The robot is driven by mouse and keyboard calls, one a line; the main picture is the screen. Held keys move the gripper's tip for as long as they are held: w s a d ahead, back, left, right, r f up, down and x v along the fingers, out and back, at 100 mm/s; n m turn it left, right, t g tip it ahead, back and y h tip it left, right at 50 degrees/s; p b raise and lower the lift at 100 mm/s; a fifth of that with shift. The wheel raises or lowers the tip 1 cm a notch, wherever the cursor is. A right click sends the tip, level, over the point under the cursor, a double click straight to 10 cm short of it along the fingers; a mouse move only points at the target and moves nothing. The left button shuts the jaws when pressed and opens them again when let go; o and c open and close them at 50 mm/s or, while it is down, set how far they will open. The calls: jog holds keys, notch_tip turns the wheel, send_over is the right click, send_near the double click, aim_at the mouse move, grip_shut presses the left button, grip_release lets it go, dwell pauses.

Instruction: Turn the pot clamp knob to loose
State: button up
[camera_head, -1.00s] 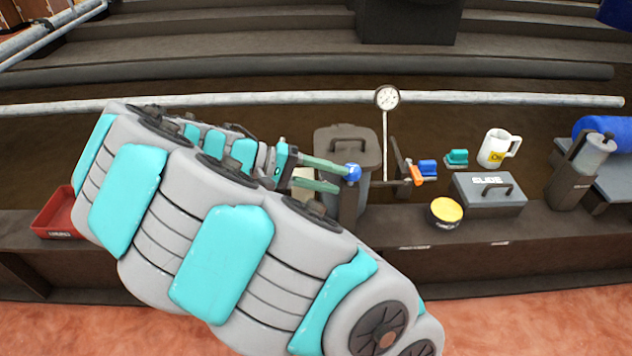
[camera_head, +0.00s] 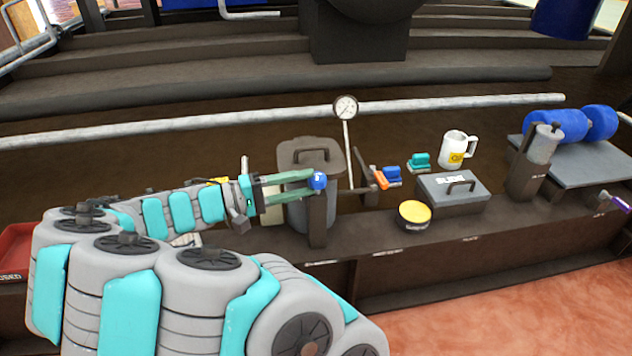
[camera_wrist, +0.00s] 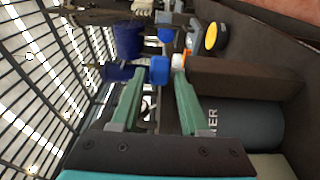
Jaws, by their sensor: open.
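A round blue knob (camera_head: 320,181) sits on top of a dark upright post (camera_head: 317,222) in front of the grey lidded pot (camera_head: 296,160). I take it to be the pot clamp knob. My gripper (camera_head: 309,182) reaches in from the left with its two green fingers apart, and their tips are at the knob. In the wrist view, the knob (camera_wrist: 159,70) shows between the ends of the open fingers (camera_wrist: 158,78). Whether either finger touches it cannot be told. Any marking on the knob is too small to read.
Right of the pot stand a dial gauge (camera_head: 346,107), an orange lever (camera_head: 380,180), blue (camera_head: 392,175) and teal (camera_head: 419,162) pieces, a yellow-topped tin (camera_head: 414,213), a grey case (camera_head: 436,193) and a white mug (camera_head: 454,149). A red tray (camera_head: 15,246) is at the left edge.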

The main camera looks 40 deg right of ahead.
aim_at(317, 181)
jog(key=shift+x, duration=1.85)
grip_shut()
